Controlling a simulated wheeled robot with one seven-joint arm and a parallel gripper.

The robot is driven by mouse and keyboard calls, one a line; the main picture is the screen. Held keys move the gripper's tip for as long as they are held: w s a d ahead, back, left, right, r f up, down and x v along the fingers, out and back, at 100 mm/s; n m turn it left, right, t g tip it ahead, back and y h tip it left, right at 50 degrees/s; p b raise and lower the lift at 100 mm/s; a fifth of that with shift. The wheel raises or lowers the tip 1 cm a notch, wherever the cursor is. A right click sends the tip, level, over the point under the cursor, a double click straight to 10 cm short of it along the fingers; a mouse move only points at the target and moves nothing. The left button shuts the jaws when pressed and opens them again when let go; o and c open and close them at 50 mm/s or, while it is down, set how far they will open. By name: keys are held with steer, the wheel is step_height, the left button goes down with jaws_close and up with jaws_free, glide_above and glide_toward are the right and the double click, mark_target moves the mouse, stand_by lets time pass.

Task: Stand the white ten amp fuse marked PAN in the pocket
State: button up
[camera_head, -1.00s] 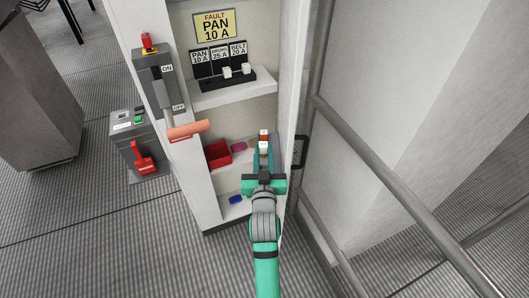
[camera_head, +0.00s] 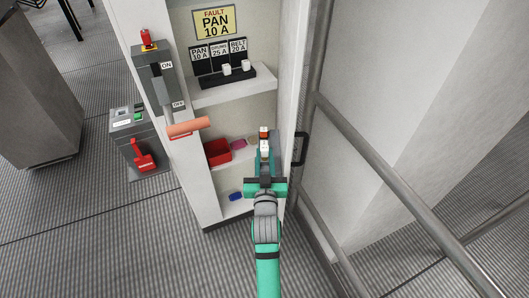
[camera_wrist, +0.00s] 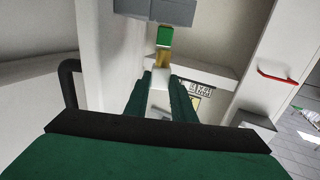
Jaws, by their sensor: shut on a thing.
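My gripper (camera_head: 264,152) is shut on a white fuse (camera_head: 264,147), held in front of the cabinet's lower opening. In the wrist view, the white fuse (camera_wrist: 160,78) sits between my two green fingers. I cannot read its marking. A red-and-white part (camera_head: 263,134) shows just beyond the fingertips; whether it belongs to the fuse is unclear. The black fuse holder (camera_head: 229,81) is on the upper shelf, above and left of my gripper. White fuses stand at its middle (camera_head: 227,70) and right (camera_head: 246,66); its left place, under the PAN 10 A label (camera_head: 199,53), shows no fuse.
A red bin (camera_head: 218,152), a pink piece (camera_head: 238,143) and a blue piece (camera_head: 235,196) are in the lower cabinet. A lever with an orange handle (camera_head: 188,127) juts out at left. The cabinet's right wall and a metal rail (camera_head: 312,120) are close on the right.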

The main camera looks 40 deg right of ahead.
steer(key=shift+f, duration=1.05)
steer(key=shift+f, duration=1.6)
stand_by(1.1)
steer(key=o, duration=1.1)
steer(key=shift+o, duration=0.2)
steer(key=shift+a+f, duration=0.1)
steer(key=v, duration=1)
steer(key=shift+s+a, duration=0.15)
steer(key=shift+s, duration=0.2)
steer(key=s+a+f+n+y, duration=0.1)
steer(key=s+a+f+y, duration=0.15)
steer(key=a, duration=0.35)
steer(key=s+a+f+n+y, duration=0.1)
steer(key=s+a+f, duration=0.15)
steer(key=a, duration=0.25)
steer(key=s+a+r+n+y, duration=0.3)
steer(key=s+a+n+y, duration=0.2)
steer(key=s+a, duration=1.3)
steer(key=s+y, duration=0.2)
steer(key=s, duration=0.1)
steer(key=shift+s+r+t, duration=0.15)
steer(key=shift+s+t, duration=0.05)
steer(key=shift+t, duration=0.2)
